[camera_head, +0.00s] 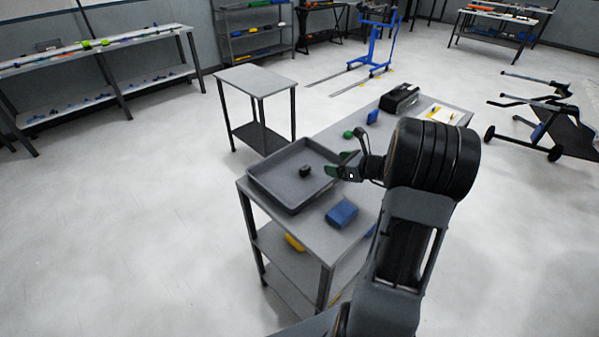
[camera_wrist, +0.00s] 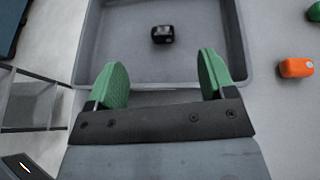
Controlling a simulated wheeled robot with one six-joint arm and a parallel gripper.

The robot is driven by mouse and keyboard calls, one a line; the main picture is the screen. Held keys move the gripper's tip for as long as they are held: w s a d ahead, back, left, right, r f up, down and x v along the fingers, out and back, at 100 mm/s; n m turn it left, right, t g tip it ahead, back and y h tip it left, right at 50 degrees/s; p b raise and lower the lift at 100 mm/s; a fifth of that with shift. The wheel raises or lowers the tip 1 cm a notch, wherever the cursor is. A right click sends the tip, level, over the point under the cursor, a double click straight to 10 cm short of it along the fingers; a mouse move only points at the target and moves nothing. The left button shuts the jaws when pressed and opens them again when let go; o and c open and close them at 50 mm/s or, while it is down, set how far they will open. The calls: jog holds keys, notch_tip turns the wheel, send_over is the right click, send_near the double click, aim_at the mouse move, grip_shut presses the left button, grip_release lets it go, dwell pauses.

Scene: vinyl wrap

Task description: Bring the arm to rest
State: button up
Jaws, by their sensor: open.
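My gripper (camera_head: 343,166) is at the right side of the grey tray, above the workbench, with my arm reaching in from the lower right. In the wrist view my gripper (camera_wrist: 160,82) has its two green fingers spread wide with nothing between them. The grey tray (camera_head: 271,199) lies on the workbench (camera_head: 312,222). A small black object (camera_head: 305,171) lies inside the tray, apart from the fingers. It also shows in the wrist view (camera_wrist: 162,34), beyond the fingertips.
A blue block (camera_head: 341,213) lies on the bench in front of the tray. An orange object (camera_wrist: 296,67) and a green object (camera_head: 348,134) lie beside the tray. A black case (camera_head: 399,98) stands farther back. A small table (camera_head: 256,80) stands behind left. Open floor lies left.

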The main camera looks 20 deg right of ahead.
dwell(0.3)
jog(key=s+f+n+g, duration=0.1)
jog(key=s+a+f+n+g, duration=0.1)
jog(key=n, duration=0.1)
jog(key=s+a+f+n+g, duration=0.1)
jog(key=n, duration=0.1)
jog(key=shift+s+a+f+y, duration=0.15)
jog(key=shift+s+f+y, duration=0.15)
jog(key=shift+s, duration=0.1)
jog(key=s+a+n+g, duration=0.1)
jog(key=s+a+n, duration=0.1)
jog(key=n, duration=0.1)
jog(key=s+a+n+g, duration=0.2)
jog(key=s+n, duration=0.1)
jog(key=n, duration=0.1)
jog(key=s+a+r+n+g+h, duration=0.1)
jog(key=s+a+n+g, duration=0.1)
jog(key=a+n, duration=0.1)
jog(key=shift+s+a+n, duration=0.1)
jog(key=shift+s+n, duration=0.25)
jog(key=shift+n, duration=0.05)
jog(key=s+a+r+n+h, duration=0.5)
jog(key=s+a+r+n, duration=0.3)
jog(key=n, duration=0.6)
jog(key=shift+s+a+r+n+h, duration=0.35)
jog(key=shift+a+r+n+h, duration=0.1)
jog(key=shift+a, duration=0.35)
